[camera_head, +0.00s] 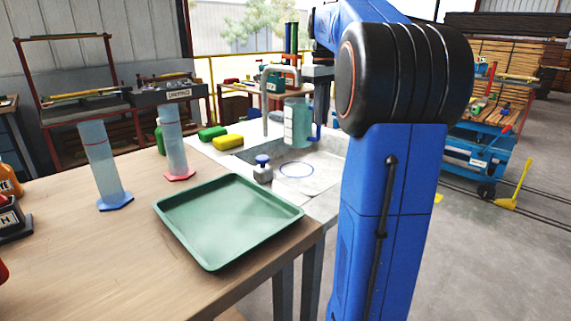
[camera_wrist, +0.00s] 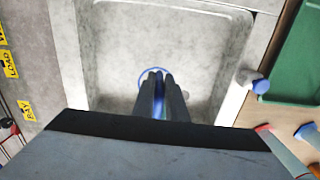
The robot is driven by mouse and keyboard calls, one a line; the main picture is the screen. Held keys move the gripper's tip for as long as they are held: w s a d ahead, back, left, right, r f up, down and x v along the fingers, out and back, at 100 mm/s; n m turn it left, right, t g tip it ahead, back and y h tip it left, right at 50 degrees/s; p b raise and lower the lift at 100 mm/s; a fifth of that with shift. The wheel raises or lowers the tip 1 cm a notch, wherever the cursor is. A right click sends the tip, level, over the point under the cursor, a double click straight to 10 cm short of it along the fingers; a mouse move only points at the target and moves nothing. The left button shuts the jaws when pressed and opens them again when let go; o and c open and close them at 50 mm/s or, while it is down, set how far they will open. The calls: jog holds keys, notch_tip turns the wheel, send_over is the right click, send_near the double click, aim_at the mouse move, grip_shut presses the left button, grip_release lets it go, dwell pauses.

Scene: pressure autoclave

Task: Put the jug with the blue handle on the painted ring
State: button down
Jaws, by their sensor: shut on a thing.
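The clear, bluish jug (camera_head: 297,122) with a blue handle (camera_head: 316,132) hangs upright above the grey basin in the head view. My gripper (camera_head: 321,112) is at its right side, shut on the handle. In the wrist view my gripper (camera_wrist: 158,76) has a blue strip of the handle (camera_wrist: 158,100) between its dark fingers; the jug's body cannot be made out there. The painted ring (camera_head: 297,178) is a thin blue outline on the basin floor, below the jug and apart from it. In the wrist view the ring (camera_wrist: 142,73) is partly hidden by the fingers.
The basin (camera_head: 330,165) has raised walls and a tap (camera_head: 265,100) beside the jug. A blue-topped bottle (camera_head: 262,170) stands at its near left edge. Green and yellow sponges (camera_head: 228,142), a green tray (camera_head: 228,220) and two tall cylinders (camera_head: 101,165) are left.

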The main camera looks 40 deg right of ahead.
aim_at(318, 138)
jog(key=shift+w+f, duration=0.2)
jog(key=shift+w, duration=0.1)
jog(key=shift+f, duration=4.8)
jog(key=c, duration=1.8)
grip_release()
jog(key=shift+f, duration=0.1)
jog(key=shift+o, duration=0.2)
notch_tip(318, 138, up, 12)
jog(key=shift+w+r, duration=0.1)
jog(key=shift+w, duration=0.05)
